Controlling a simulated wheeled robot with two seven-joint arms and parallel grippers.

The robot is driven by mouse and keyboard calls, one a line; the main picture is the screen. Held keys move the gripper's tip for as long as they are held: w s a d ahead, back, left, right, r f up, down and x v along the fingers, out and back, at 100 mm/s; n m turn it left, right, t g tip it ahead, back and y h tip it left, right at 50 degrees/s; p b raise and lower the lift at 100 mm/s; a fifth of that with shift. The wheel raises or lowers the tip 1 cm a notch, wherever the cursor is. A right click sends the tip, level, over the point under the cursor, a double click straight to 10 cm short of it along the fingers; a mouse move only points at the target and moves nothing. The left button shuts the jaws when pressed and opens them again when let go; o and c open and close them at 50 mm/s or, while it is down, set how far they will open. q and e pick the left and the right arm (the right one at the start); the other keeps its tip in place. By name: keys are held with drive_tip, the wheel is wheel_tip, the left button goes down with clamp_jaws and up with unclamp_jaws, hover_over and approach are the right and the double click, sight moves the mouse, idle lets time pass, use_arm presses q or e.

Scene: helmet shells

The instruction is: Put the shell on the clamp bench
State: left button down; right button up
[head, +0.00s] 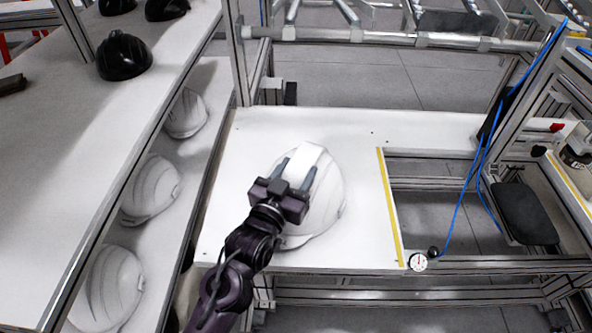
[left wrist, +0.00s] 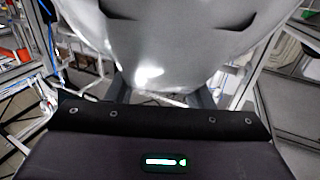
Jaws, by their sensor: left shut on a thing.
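A white helmet shell (head: 327,204) is over the white bench top (head: 358,226) in the middle of the head view. My left gripper (head: 297,172) is shut on the shell, with its fingers on either side of the raised ridge on top. In the left wrist view the shell (left wrist: 180,45) fills the upper middle, between the two fingers of my left gripper (left wrist: 160,98). I cannot tell whether the shell touches the bench top or hangs just above it. My right gripper is not in view.
A shelf rack at left holds white shells (head: 150,188) on its lower level and black shells (head: 124,56) on its upper level. A yellow strip (head: 390,207) marks the bench top's right edge, beside an open frame. A round gauge (head: 418,262) sits at the front, near a blue cable (head: 462,200).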

use_arm(q)
drive_tip(key=c, duration=1.1)
unclamp_jaws()
drive_tip(key=o, duration=0.4)
drive_tip(key=b+v, duration=0.2)
drive_tip(key=v, duration=1)
